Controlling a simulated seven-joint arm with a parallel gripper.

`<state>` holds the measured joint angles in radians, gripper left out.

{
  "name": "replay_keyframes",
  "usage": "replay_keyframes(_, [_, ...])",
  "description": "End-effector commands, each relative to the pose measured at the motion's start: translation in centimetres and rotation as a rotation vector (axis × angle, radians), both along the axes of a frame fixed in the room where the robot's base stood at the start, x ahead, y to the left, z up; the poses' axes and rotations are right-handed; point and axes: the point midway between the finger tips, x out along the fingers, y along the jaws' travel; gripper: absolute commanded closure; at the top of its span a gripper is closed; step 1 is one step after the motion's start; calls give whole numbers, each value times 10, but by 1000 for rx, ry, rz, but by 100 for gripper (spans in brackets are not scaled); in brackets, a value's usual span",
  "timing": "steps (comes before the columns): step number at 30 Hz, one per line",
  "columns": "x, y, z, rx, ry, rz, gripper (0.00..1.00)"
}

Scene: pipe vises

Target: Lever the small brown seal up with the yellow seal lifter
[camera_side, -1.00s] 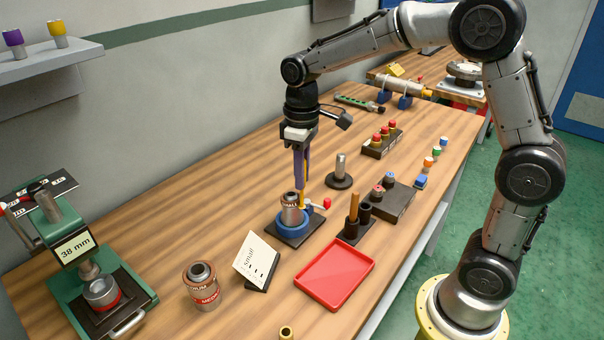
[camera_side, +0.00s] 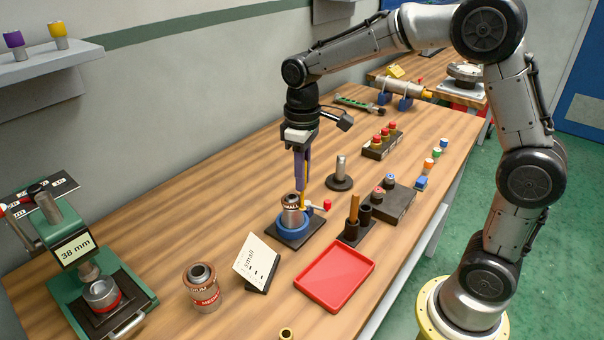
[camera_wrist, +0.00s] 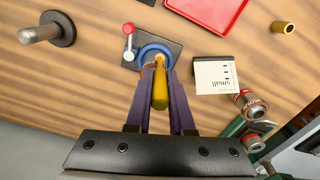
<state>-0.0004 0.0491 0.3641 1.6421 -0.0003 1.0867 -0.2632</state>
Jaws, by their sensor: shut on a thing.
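My gripper (camera_side: 302,187), with purple fingers, is shut on the yellow seal lifter (camera_wrist: 160,88). Its handle lies between the fingers in the wrist view. In the side view the lifter (camera_side: 302,200) points down at the top of the small metal cylinder (camera_side: 291,216), at its right side. The cylinder stands upright in the blue ring of the vise (camera_side: 291,228). A brown rim, seemingly the small brown seal (camera_side: 291,196), shows at the cylinder's top. I cannot tell whether the lifter tip is under it. In the wrist view the fingers and handle cover most of the cylinder.
A red-knobbed lever (camera_side: 326,204) is close right of the vise. A metal post on a round black base (camera_side: 340,178) stands behind. A "small" card (camera_side: 257,258), a red tray (camera_side: 335,276), a medium cylinder (camera_side: 202,288) and a black tool holder (camera_side: 357,228) stand in front.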

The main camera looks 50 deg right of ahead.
Motion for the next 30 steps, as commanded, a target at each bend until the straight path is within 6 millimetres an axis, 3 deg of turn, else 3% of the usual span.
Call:
replay_keyframes(19, [-19,0,2,0,-1,0,100])
replay_keyframes(30, [-18,0,33,0,-2,0,100])
